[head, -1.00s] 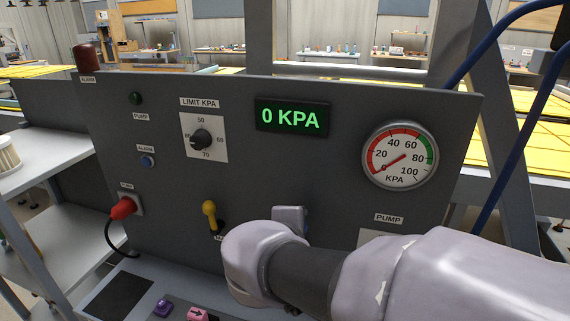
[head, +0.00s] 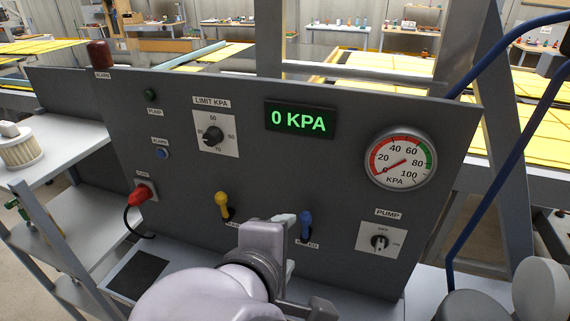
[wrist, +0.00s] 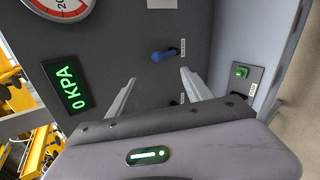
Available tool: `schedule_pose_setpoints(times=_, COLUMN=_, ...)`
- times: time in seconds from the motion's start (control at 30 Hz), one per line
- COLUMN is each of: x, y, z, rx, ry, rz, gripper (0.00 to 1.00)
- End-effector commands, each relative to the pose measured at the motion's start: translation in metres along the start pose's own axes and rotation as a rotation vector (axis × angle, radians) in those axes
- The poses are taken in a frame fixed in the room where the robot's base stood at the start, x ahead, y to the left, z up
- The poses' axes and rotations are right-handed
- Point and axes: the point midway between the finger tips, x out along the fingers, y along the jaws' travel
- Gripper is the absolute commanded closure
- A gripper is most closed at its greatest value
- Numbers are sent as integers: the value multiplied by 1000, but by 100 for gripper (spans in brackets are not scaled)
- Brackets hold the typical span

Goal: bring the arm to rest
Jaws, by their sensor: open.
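My gripper (wrist: 158,75) is open and empty in the wrist view, its two fingers apart and pointing at the grey control panel (head: 330,180). In the head view my arm comes up from the bottom, and my gripper (head: 280,258) is in front of the panel's lower middle. A yellow lever (head: 222,203) is up and left of it, and a blue lever (head: 305,225) is just right of it. The blue lever also shows in the wrist view (wrist: 165,56), beyond the fingers. I cannot tell the exact gap to the panel.
The display (head: 299,120) reads 0 KPA and the gauge (head: 401,158) needle is near its low end. The pump switch (head: 379,242) is at lower right. A red plug (head: 143,192) with a black cable is at left. Blue hoses (head: 500,160) hang at right.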

Motion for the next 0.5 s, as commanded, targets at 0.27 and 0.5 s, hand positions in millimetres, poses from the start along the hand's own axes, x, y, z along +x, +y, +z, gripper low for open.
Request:
schedule_pose_setpoints(times=0.27, x=-5, y=-1, z=0, rx=0, ry=0, rz=0, gripper=42)
schedule_pose_setpoints(times=0.5, x=12, y=-30, z=56, rx=255, ry=-106, rz=-194, gripper=42)
